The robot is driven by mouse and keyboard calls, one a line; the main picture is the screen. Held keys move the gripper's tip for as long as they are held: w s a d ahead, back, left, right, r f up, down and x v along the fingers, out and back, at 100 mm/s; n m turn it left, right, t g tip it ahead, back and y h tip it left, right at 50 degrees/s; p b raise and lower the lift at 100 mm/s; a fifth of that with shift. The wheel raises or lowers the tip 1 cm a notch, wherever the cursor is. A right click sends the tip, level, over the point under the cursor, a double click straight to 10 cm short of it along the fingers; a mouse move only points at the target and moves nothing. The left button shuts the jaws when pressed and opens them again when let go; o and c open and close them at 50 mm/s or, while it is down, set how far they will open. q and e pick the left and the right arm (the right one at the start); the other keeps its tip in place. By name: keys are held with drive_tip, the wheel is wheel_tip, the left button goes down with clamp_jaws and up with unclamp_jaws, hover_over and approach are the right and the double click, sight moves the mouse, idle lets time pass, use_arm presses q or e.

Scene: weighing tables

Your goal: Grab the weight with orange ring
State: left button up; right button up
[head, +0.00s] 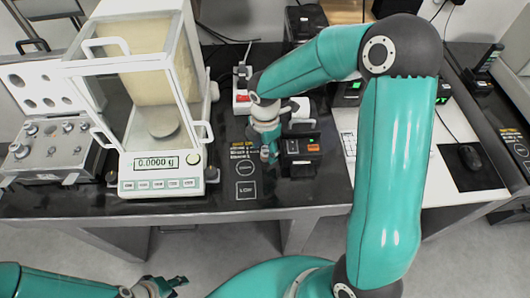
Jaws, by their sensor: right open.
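I cannot make out an orange ring on any weight. Several metal weights (68,127) stand in the open grey weight case (48,176) at the left; they are small and their ring colours do not show clearly. My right gripper (269,153) is open and points down over the black table, just left of a small black device with an orange button (301,150). Whether anything stands between its fingers is too small to tell. My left gripper (167,287) is low at the bottom left, in front of the table, far from the case; its fingers are unclear.
A glass-walled balance (160,187) reading 0.0000 g stands between the case and my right gripper. A white keyboard (349,143) and a mouse (470,157) are to the right. The black table (225,198) has bare room along its front edge.

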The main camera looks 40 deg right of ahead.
clamp_jaws()
drive_tip(key=shift+r, duration=0.15)
